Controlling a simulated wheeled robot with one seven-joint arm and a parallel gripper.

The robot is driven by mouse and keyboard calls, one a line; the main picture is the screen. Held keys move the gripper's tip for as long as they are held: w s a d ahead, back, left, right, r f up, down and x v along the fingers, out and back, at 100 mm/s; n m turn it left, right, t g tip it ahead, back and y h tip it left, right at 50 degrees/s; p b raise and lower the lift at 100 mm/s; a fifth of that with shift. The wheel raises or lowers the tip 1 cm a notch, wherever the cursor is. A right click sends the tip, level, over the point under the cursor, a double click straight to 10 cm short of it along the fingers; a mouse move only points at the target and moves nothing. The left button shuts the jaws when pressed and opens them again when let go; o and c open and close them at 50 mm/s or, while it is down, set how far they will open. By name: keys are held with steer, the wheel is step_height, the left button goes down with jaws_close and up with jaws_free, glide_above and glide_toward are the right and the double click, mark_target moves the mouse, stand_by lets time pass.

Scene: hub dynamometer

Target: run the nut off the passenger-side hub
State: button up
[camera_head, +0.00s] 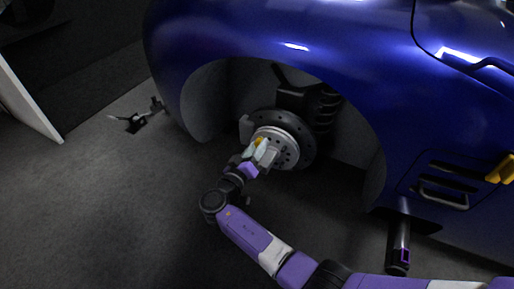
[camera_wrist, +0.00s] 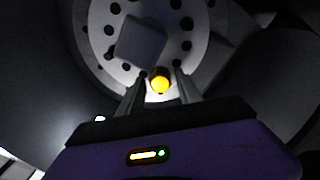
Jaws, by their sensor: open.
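The hub (camera_head: 287,137) is a bare round disc with a ring of holes, set in the wheel arch of a blue car. In the wrist view the hub face (camera_wrist: 101,48) fills the top, with a grey square block (camera_wrist: 140,42) in front of it. A yellow nut (camera_wrist: 160,82) shows below that block. My gripper (camera_wrist: 158,80) is open, with one finger on each side of the nut; I cannot tell whether either touches it. In the head view my gripper (camera_head: 262,152) is at the hub's face, and the nut is mostly hidden there.
The blue car body (camera_head: 270,38) arches over the hub, with the fender edge close around it. A dark cylinder with a purple mark (camera_head: 399,247) stands at the lower right. A small metal item (camera_head: 133,121) lies on the floor at left. Grey floor (camera_head: 90,210) is open at left.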

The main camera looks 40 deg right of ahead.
steer(key=shift+m, duration=5.6)
jaws_close()
steer(key=s+a+n+p, duration=0.2)
steer(key=a+n+p, duration=0.3)
steer(key=n, duration=1.1)
steer(key=shift+s+a+p, duration=0.2)
steer(key=shift+a+p, duration=0.15)
steer(key=shift+p, duration=0.1)
steer(key=shift+w, duration=0.1)
